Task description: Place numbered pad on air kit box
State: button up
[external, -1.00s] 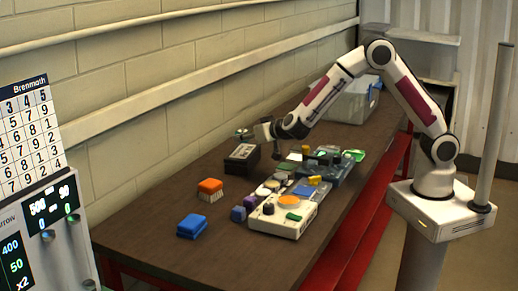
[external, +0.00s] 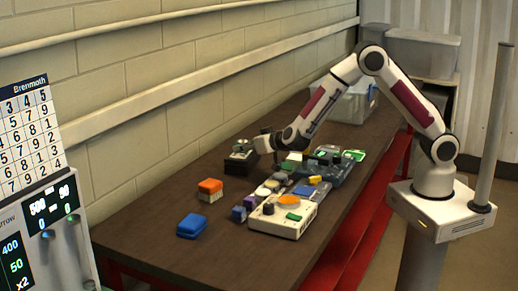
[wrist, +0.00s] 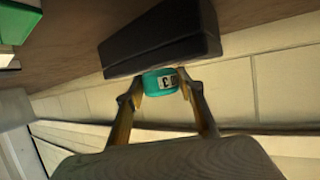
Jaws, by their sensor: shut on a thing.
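My gripper (wrist: 160,85) is shut on a small teal numbered pad (wrist: 153,84) with a white label; the digits are hard to read. In the external view my gripper (external: 243,148) is at the black air kit box (external: 238,165), near the wall side of the table. The pad appears at the box's top. In the wrist view the dark box (wrist: 160,42) lies right beside the pad. I cannot tell whether the pad touches it.
An orange brush (external: 210,189) and a blue block (external: 192,225) lie at the near left. A cream device (external: 283,222) with several small coloured items stands right of the box. A clear bin (external: 350,108) is at the back. Bare table lies in front.

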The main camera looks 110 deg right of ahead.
jog(key=o, duration=0.9)
jog(key=shift+r, duration=0.2)
jog(key=v, duration=1.2)
jog(key=shift+r, duration=0.1)
